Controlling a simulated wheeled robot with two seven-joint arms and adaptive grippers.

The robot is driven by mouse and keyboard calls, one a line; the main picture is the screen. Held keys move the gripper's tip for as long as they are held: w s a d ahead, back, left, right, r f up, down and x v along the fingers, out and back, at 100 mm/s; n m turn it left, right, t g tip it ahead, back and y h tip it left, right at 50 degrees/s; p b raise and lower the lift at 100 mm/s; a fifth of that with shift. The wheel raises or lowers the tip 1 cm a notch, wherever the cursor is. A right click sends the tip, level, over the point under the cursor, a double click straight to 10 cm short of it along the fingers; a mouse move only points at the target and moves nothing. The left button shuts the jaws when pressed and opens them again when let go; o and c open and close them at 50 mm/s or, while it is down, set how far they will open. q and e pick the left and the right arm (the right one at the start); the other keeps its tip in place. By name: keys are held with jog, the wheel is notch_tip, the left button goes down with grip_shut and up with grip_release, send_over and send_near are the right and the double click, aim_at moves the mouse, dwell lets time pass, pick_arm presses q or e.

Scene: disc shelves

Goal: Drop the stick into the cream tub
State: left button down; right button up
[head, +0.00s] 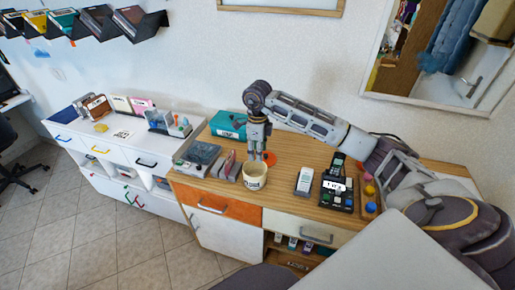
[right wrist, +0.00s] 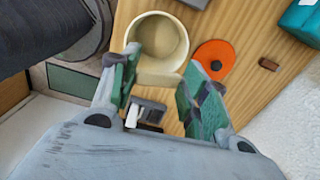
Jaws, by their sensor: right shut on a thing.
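The cream tub (head: 255,184) stands on the wooden top, its open mouth facing up and a printed label on its front. In the right wrist view the tub (right wrist: 136,40) is just past my fingertips and looks empty. My right gripper (head: 257,154) points down over the tub's far rim. In its wrist view, the green-padded fingers (right wrist: 158,84) are shut on a short beige piece, the stick (right wrist: 158,79), which shows beside the tub's rim. In the head view the stick is too small to make out. My left gripper is not in view.
An orange disc (right wrist: 224,50) lies beside the tub. A teal box (head: 228,124) stands behind to the left. A light handset (head: 304,181) and a black device (head: 337,190) stand to the right. Boxes and a grey device (head: 199,155) crowd the left side.

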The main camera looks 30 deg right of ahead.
jog(key=shift+f, duration=0.5)
jog(key=o, duration=0.8)
jog(key=shift+o, duration=0.2)
jog(key=shift+r, duration=0.15)
notch_tip(320, 180, up, 12)
dwell(1.1)
